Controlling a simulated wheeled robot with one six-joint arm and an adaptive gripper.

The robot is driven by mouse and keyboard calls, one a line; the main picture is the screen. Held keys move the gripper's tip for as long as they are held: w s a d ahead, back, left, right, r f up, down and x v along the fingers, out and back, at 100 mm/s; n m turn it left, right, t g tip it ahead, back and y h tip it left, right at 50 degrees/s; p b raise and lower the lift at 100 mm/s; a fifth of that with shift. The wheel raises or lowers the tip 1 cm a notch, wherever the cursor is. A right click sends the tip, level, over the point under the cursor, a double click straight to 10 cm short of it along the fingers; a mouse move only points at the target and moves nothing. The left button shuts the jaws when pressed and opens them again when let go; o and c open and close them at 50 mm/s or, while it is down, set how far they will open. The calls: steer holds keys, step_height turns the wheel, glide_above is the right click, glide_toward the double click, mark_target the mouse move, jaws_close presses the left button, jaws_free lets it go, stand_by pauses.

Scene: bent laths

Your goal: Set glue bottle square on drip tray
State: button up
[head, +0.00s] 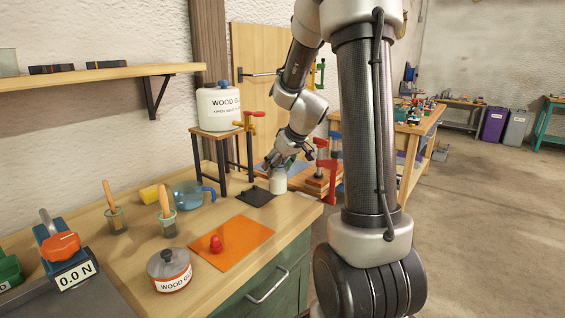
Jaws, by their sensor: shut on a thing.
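My gripper (279,168) points down and is shut on a cream-white glue bottle (278,184). The fingers cover the bottle's upper part, so only its lower body shows, and it looks about upright. The dark square drip tray (254,198) lies flat on the bench, just left of the bottle. The bottle appears at the tray's right edge; I cannot tell whether it touches the tray or the bench, or hangs a little above.
A white wood glue tub (220,110) stands on a small raised stand (212,133) behind the tray. Red clamps (325,165) are to the right. A blue jug (190,195), an orange mat (236,243) and a glue tin (170,270) are left and in front.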

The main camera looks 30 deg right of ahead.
steer(key=w+a+f, duration=0.3)
steer(key=w+f, duration=0.1)
steer(key=w, duration=0.5)
steer(key=shift+a, duration=0.2)
steer(key=shift+w, duration=0.1)
steer(key=shift+f, duration=0.5)
steer(key=o, duration=1.3)
steer(key=shift+c, duration=0.2)
